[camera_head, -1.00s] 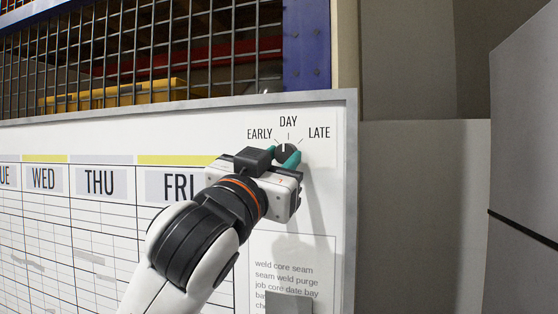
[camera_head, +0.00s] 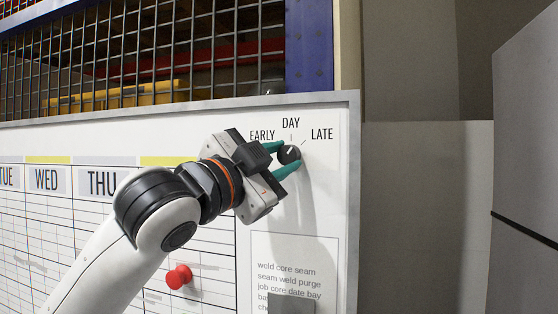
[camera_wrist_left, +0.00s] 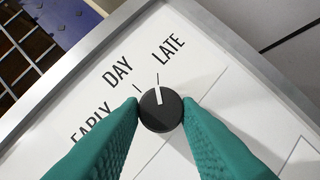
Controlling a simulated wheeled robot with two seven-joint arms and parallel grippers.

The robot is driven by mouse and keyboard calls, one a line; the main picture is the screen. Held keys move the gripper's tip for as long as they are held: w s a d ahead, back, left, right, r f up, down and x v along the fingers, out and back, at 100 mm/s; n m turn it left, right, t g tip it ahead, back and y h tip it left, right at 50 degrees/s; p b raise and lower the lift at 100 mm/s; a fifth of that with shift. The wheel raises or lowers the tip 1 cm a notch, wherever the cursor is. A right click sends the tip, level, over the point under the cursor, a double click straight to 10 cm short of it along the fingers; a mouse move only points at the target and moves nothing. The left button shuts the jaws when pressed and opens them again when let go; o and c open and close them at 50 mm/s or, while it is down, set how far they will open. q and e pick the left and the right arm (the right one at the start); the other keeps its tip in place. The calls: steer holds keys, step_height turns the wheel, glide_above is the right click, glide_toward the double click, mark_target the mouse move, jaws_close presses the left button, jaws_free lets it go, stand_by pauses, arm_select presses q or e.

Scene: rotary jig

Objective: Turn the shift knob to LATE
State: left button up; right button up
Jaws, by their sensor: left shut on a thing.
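The shift knob (camera_head: 289,154) is a round black dial on the white board, under the labels EARLY (camera_head: 262,135), DAY (camera_head: 291,122) and LATE (camera_head: 322,134). In the left wrist view the knob (camera_wrist_left: 160,112) has a white pointer line aimed at, or very nearly at, the tick below LATE (camera_wrist_left: 168,47). My left gripper (camera_head: 283,159) is shut on the knob, with one teal finger on each side. The fingers also show in the left wrist view (camera_wrist_left: 160,113), touching the knob's sides. My right gripper is out of view.
The whiteboard (camera_head: 225,118) carries a weekday grid and has a grey frame. A red pin (camera_head: 179,276) sits on the grid, and a grey block (camera_head: 291,304) is at the bottom. A wire mesh (camera_head: 150,60) stands above; a grey cabinet (camera_head: 530,150) is at right.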

arm_select(q)
steer(key=shift+r+m+g, duration=0.1)
steer(key=shift+m+g, duration=0.3)
steer(key=shift+m, duration=0.5)
steer(key=o, duration=1)
steer(key=shift+c, duration=0.2)
steer(key=shift+s, duration=0.1)
steer(key=shift+s+a+f+b, duration=0.25)
steer(key=shift+s+a+b, duration=0.1)
steer(key=shift+b, duration=0.15)
steer(key=b+v, duration=0.6)
steer(key=v, duration=0.5)
